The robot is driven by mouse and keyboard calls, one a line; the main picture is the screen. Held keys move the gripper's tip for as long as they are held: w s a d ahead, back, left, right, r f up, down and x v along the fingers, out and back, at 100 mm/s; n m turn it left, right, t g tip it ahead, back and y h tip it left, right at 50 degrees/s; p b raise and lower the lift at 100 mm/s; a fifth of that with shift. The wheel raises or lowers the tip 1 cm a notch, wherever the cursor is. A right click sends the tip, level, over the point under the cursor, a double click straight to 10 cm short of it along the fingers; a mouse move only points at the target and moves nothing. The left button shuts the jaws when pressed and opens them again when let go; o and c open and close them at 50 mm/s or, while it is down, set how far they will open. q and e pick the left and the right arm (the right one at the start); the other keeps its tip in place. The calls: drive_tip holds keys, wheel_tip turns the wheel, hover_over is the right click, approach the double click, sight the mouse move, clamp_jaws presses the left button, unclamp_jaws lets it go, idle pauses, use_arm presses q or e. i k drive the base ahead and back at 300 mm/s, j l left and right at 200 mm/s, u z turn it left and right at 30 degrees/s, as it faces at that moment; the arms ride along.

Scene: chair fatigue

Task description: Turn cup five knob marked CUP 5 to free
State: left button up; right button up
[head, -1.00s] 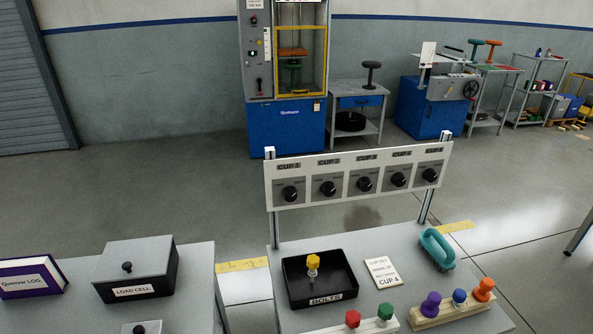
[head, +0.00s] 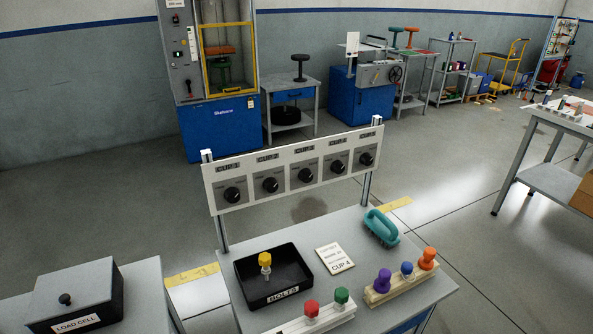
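A white panel (head: 212,196) on two metal posts stands at the back of the grey bench and carries a row of several black knobs with small labels above them. The label text is too small to read surely; the rightmost knob (head: 366,159) sits at the end where the cup five knob would be by order. Its pointer direction is too small to tell. A card (head: 335,258) on the bench reads CUP 4 in its bottom line. Neither of my grippers is in view.
The grey bench (head: 385,305) holds a black BOLTS tray (head: 245,290) with a yellow-topped bolt, a teal handle (head: 381,227), and blocks with coloured knobs. A LOAD CELL box (head: 75,296) stands at left. Open floor lies right of the bench, before another table (head: 535,165).

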sight(366, 158)
drive_tip(key=i+l+u, duration=0.15)
drive_tip(key=l, duration=0.5)
drive_tip(key=l+u, duration=0.15)
drive_tip(key=l, duration=0.5)
drive_tip(key=i, duration=0.05)
